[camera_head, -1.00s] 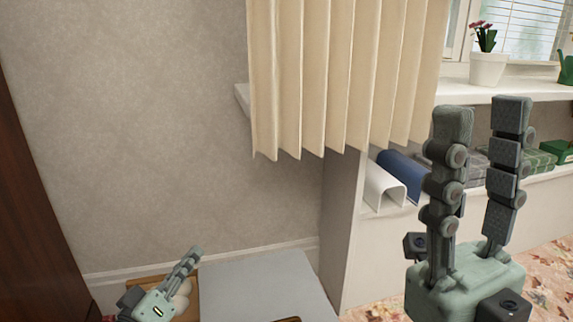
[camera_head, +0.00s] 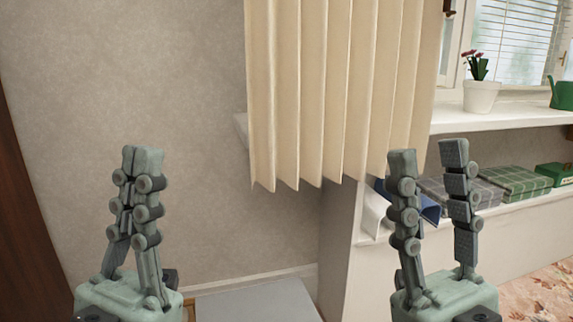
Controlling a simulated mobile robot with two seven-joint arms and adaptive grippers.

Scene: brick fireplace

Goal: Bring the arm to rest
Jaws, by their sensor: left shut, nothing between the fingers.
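My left gripper (camera_head: 142,152) stands upright at the lower left of the head view, in front of the bare wall. Its fingers are together with nothing between them. My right gripper (camera_head: 429,150) stands upright at the lower right, in front of the shelf below the window sill. Its two fingers are apart and the gap between them is empty. The arm links below both grippers are out of view.
A pleated beige curtain (camera_head: 330,90) hangs in the middle. A grey flat surface (camera_head: 255,302) lies low between the grippers. A potted plant (camera_head: 481,97) stands on the white sill (camera_head: 470,118). Folded plaid cloths (camera_head: 515,180) and a blue item (camera_head: 431,213) lie on the shelf behind my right gripper.

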